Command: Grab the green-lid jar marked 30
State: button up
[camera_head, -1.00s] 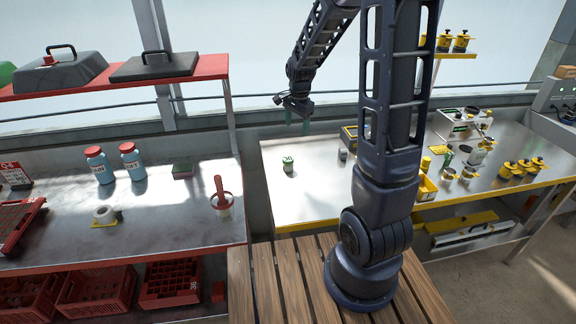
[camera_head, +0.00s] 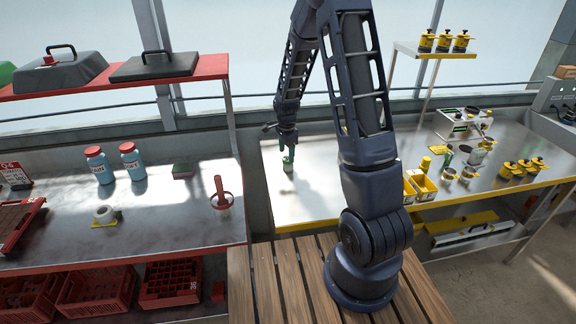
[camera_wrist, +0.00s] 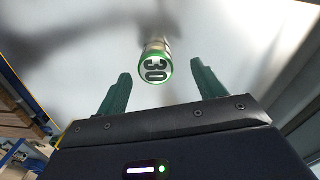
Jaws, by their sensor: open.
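The green-lid jar (camera_head: 288,170) stands upright on the steel table (camera_head: 310,205) with the yellow edge, near its left end. Whether a finger touches the jar cannot be told there.
Yellow bins (camera_head: 422,184) and several small yellow-topped containers stand to the right on the same table. The table around the jar is clear.

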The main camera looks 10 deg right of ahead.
aim_at(287, 159)
jog(key=shift+s+f, duration=0.2)
jog(key=shift+f, duration=1.25)
jog(key=shift+s+f, duration=0.15)
jog(key=shift+f, duration=1.25)
jog(key=shift+d, duration=0.1)
jog(key=c, duration=1.1)
jog(key=shift+r, duration=0.1)
